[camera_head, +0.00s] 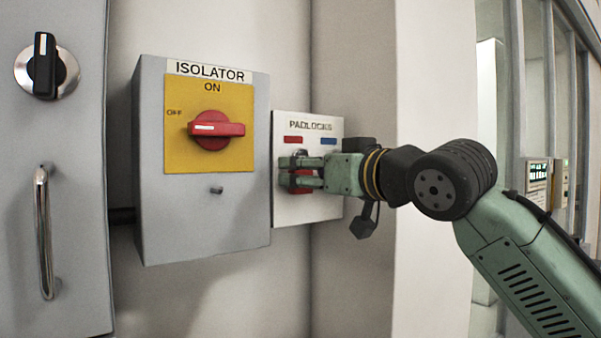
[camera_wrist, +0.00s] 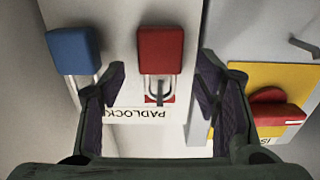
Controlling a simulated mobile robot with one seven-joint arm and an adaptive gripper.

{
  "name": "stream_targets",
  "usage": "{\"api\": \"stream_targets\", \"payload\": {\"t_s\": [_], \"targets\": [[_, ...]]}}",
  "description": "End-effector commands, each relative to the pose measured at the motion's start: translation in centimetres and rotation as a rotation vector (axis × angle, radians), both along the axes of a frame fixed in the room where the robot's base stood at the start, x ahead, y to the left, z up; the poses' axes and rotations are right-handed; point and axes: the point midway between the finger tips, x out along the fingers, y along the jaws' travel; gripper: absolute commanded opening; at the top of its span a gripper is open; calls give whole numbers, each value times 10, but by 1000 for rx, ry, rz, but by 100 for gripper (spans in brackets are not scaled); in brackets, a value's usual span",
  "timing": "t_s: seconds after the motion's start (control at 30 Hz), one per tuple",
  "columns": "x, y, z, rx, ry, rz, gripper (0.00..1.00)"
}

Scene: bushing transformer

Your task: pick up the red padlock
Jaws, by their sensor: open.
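The red padlock (camera_wrist: 161,50) hangs by its metal shackle on the white padlock board (camera_wrist: 120,20), seen upside down in the wrist view. In the head view only bits of the red padlock (camera_head: 302,190) show behind my gripper (camera_head: 287,172). My gripper also shows in the wrist view (camera_wrist: 160,85), with its fingers spread, one on each side of the padlock's shackle area. The fingers look apart from the padlock body, and nothing is held between them. How deep the fingertips are relative to the padlock is hard to tell.
A blue padlock (camera_wrist: 73,50) hangs beside the red one, close to one finger. The grey isolator box (camera_head: 150,200) with a red switch handle (camera_head: 215,130) on a yellow plate stands left of the board. A grey cabinet (camera_head: 75,130) with a bar handle is further left.

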Motion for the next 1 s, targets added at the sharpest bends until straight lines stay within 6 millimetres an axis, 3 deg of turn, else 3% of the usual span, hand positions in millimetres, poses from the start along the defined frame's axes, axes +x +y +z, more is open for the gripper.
{"api": "stream_targets", "payload": {"t_s": [0.2,1.0], "targets": [[0,0,0,1,-1,0,55],[0,0,0,1,-1,0,3]]}}
